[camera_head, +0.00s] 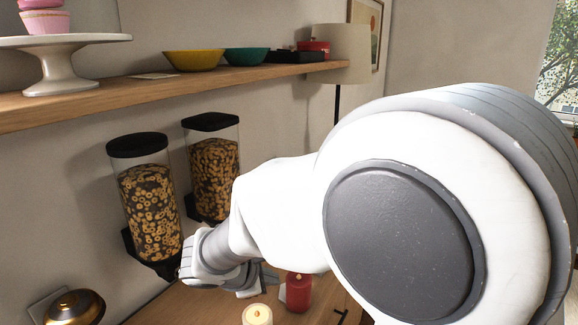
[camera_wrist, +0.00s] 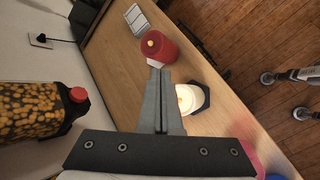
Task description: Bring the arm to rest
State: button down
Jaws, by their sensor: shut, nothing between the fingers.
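My arm fills the right half of the head view and reaches down to the left over the counter. My gripper (camera_wrist: 160,72) shows in the wrist view with its two fingers together and nothing between them. The fingers point toward a red candle (camera_wrist: 160,47) on the wooden counter (camera_wrist: 122,62). A cream candle (camera_wrist: 187,98) on a dark base stands just right of the fingers. In the head view the gripper is mostly hidden behind my wrist, near the red candle (camera_head: 298,291) and the cream candle (camera_head: 257,314).
Two wall-mounted cereal dispensers (camera_head: 150,212) hang left of my forearm; one also shows in the wrist view (camera_wrist: 40,108). A wooden shelf (camera_head: 150,92) above them holds bowls and a cake stand (camera_head: 58,62). A brass bell-shaped object (camera_head: 76,307) is at lower left. Open floor (camera_wrist: 265,40) lies beyond the counter edge.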

jog(key=s+d+r+m+g, duration=0.1)
jog(key=s+d+r+m, duration=0.15)
jog(key=d, duration=0.25)
jog(key=s+d+r+m+g, duration=0.1)
jog(key=d+r+m, duration=0.1)
jog(key=d+m, duration=0.15)
jog(key=s+d+r+m+y, duration=0.2)
jog(key=s+d+m, duration=0.3)
jog(key=s, duration=0.3)
jog(key=s+d+r+m+y, duration=0.2)
jog(key=s+d+m, duration=0.3)
jog(key=s+m, duration=0.3)
jog(key=shift+r+m, duration=0.3)
jog(key=shift+r, duration=0.4)
